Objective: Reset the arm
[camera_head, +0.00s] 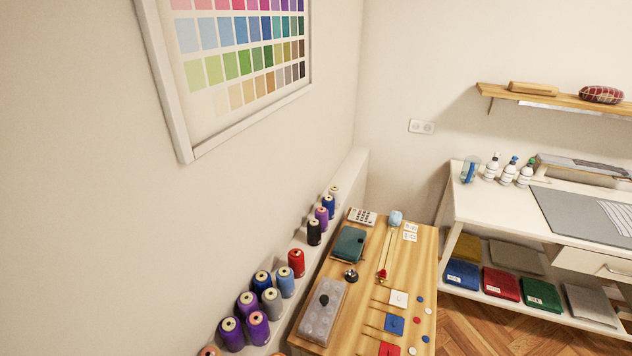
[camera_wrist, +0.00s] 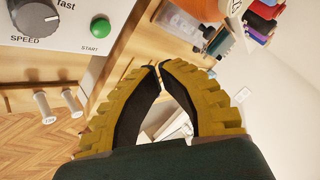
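My gripper (camera_wrist: 157,68) shows in the wrist view, with two yellow ribbed fingers and black inner pads. Its fingertips come together, with hardly any space between them. A wider gap lies behind the tips, and a white object (camera_wrist: 170,122) shows through it; it seems to be background, not held. My arm and gripper do not show in the head view.
In the wrist view, a white panel (camera_wrist: 60,42) with a dial and green START button is close at upper left. The head view shows a wooden table (camera_head: 419,275) with sewing items, a spool row (camera_head: 271,301), a white workbench (camera_head: 470,205) and a wall shelf (camera_head: 550,97).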

